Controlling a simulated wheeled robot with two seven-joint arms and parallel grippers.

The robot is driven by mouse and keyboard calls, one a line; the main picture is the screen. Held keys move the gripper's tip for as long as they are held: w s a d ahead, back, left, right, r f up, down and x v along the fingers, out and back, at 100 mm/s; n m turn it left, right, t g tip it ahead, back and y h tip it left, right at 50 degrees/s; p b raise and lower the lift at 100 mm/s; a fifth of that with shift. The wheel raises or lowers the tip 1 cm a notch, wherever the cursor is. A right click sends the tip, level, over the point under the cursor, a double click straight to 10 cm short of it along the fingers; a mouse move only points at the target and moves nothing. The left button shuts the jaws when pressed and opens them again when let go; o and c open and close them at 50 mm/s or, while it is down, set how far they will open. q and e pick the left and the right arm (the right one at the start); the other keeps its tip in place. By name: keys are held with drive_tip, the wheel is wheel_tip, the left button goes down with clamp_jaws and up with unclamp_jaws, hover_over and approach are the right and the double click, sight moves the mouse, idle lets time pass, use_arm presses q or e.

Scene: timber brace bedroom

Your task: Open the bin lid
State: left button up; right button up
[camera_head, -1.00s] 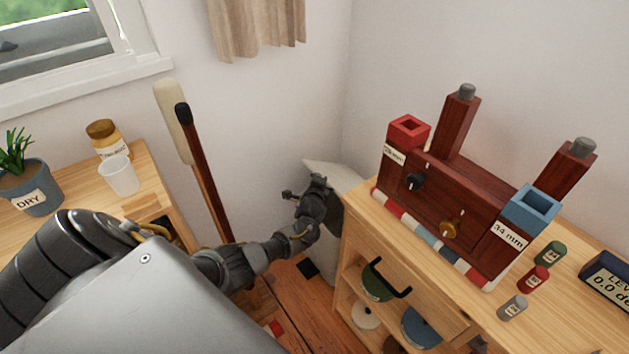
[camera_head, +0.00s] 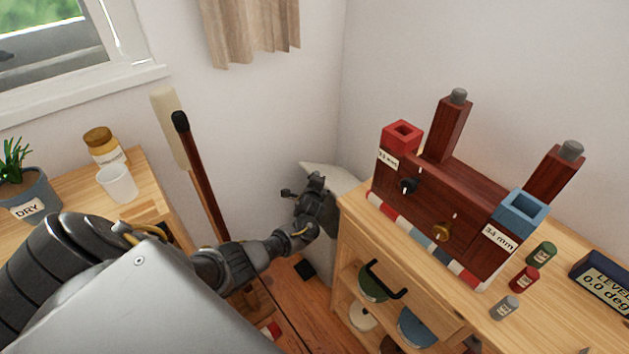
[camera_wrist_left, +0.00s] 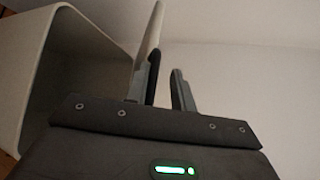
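The white bin (camera_head: 319,254) stands on the floor in the corner, between the two wooden units. Its pale lid (camera_head: 338,178) is raised and tilted, partly hidden behind my left gripper (camera_head: 302,192). In the left wrist view the hollow inside of the bin (camera_wrist_left: 85,70) shows at the left, and the lid (camera_wrist_left: 151,32) stands up as a thin pale panel. My left gripper (camera_wrist_left: 167,88) has its fingers apart with nothing visible between them. Its left finger is close to the lid; I cannot tell whether they touch. My right gripper is not in view.
A wooden cabinet (camera_head: 350,235) at the right bears a dark red wooden brace (camera_head: 440,205) and several small weights. A long-handled tool (camera_head: 200,170) leans beside my left arm. The left table holds a potted plant (camera_head: 25,190), a jar (camera_head: 103,145) and a cup (camera_head: 117,183).

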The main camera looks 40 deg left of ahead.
use_arm(q)
drive_tip(key=shift+o, duration=0.3)
